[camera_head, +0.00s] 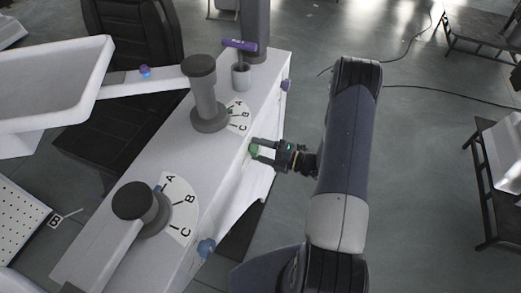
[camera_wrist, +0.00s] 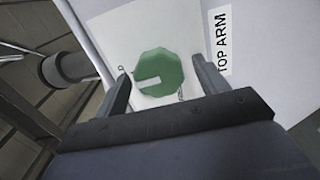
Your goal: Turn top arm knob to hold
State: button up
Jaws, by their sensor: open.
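The green top arm knob (camera_wrist: 160,72) sits on a white panel beside a "TOP ARM" label (camera_wrist: 219,42) in the wrist view. It has a pale pointer mark on its left side. My gripper (camera_wrist: 162,82) is open, with one finger on each side of the knob. I cannot tell whether the fingers touch it. In the head view the knob (camera_head: 254,149) shows small on the side of the white bench, and my gripper (camera_head: 257,150) reaches it from the right. The hold marking cannot be read.
The white bench (camera_head: 150,170) carries two grey columns, the far one (camera_head: 204,95) and the near one (camera_head: 134,202), with A-B-C dials. A blue knob (camera_head: 206,248) and a purple knob (camera_head: 286,85) stick out from its side. Open floor lies right of the bench; dark stands are at far right.

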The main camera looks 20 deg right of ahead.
jog(key=b+v, duration=0.1)
jog(key=v, duration=0.9)
jog(key=shift+s+d, duration=0.2)
jog(key=shift+d, duration=0.15)
jog(key=p+x, duration=0.1)
jog(key=x, duration=1)
jog(key=shift+s, duration=0.1)
jog(key=shift+d, duration=0.1)
